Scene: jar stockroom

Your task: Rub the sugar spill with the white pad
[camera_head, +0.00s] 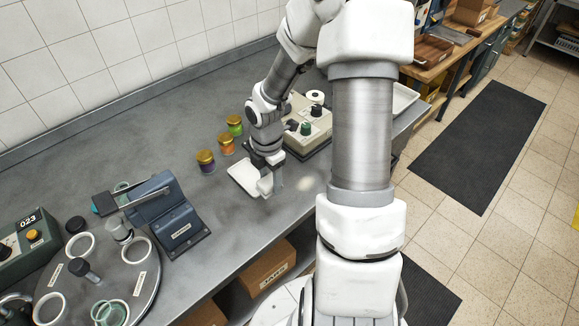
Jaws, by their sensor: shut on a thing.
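The sugar spill (306,183) is a faint pale patch on the grey counter, just right of my gripper. My gripper (272,184) points down close to the counter and is shut on the white pad (265,186). The pad is small in this view and partly covered by the fingers. I cannot tell whether its underside touches the counter. A shallow white tray (236,168) lies just left of my gripper, partly hidden behind it.
Three lidded jars, purple (206,162), orange (226,144) and green (234,125), stand behind the tray. A beige device (313,119) stands behind the spill. A blue stand (168,215) and a round turntable (146,295) are at left. Counter (232,222) in front is clear.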

